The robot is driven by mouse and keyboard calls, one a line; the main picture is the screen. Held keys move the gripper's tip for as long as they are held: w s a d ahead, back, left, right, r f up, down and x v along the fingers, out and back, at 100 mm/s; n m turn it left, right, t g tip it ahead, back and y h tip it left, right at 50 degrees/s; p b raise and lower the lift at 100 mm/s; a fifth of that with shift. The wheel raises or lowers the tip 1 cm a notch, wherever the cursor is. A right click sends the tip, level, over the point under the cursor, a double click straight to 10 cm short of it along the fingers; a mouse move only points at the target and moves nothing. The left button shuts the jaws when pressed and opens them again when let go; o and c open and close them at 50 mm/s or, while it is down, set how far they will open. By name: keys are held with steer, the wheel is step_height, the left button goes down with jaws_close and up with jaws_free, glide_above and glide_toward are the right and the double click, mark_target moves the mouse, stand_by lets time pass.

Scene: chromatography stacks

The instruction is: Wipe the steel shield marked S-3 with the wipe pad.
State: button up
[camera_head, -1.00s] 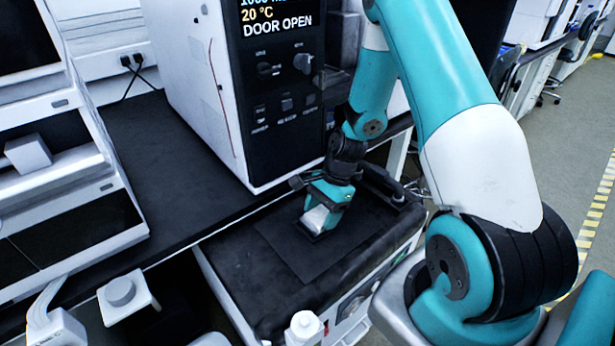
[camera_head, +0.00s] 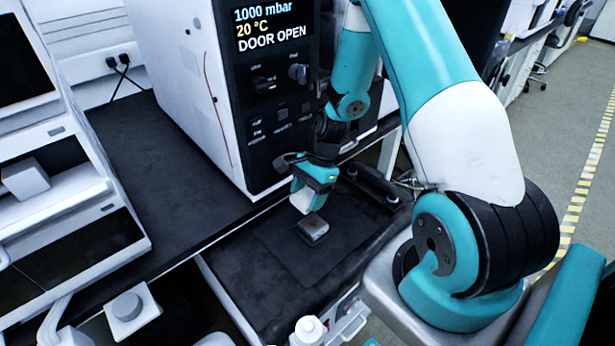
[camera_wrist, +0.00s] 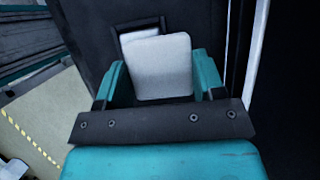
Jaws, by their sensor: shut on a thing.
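My gripper (camera_head: 304,198) is shut on the white wipe pad (camera_head: 302,203) and holds it just above a black mat. In the wrist view the pad (camera_wrist: 160,66) is a pale rounded square between the teal fingers (camera_wrist: 160,80). Below the pad, a small grey, dark-rimmed holder (camera_head: 313,229) lies on the mat. Its dark frame (camera_wrist: 125,28) shows partly behind the pad in the wrist view. I can read no S-3 mark in either view, so I cannot tell where the steel shield is.
The black mat (camera_head: 290,262) lies on a dark-topped cart. A tall white oven-like unit (camera_head: 190,80) reading DOOR OPEN stands behind on a dark bench (camera_head: 150,165). A white instrument (camera_head: 70,180) stands at left. A white bottle (camera_head: 309,330) is at the front edge.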

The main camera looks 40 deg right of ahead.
mark_target(303, 199)
steer(key=shift+r+p, duration=1.1)
steer(key=shift+r, duration=0.4)
